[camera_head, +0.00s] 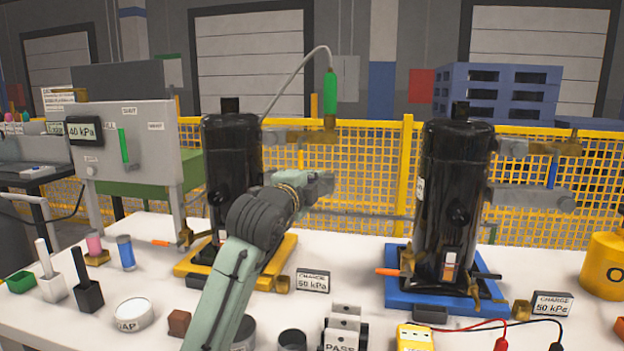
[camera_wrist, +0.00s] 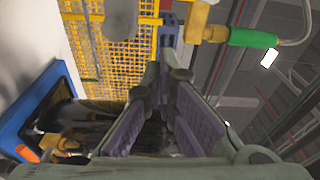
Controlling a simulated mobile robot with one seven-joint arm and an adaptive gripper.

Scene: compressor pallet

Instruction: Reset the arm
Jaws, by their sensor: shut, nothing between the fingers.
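My arm (camera_head: 235,275) rises from the bottom of the head view and bends in front of the left black compressor (camera_head: 228,150). My gripper (camera_head: 326,184) points right, in the gap between the two compressors, above the table. In the wrist view my gripper (camera_wrist: 166,76) shows its two fingers, shut with nothing held. The right compressor (camera_head: 452,200) stands upright on a blue base (camera_head: 400,290); the blue base also shows at the left of the wrist view (camera_wrist: 35,105). My arm partly hides the left compressor and its yellow base (camera_head: 190,265).
A green hose connector (camera_head: 330,95) is on the left compressor's brass valve (camera_head: 318,136), above my gripper; it also shows in the wrist view (camera_wrist: 252,38). Charge signs (camera_head: 313,281), a cap dish (camera_head: 133,314) and test leads lie on the white table (camera_head: 350,255). A yellow fence (camera_head: 360,180) stands behind.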

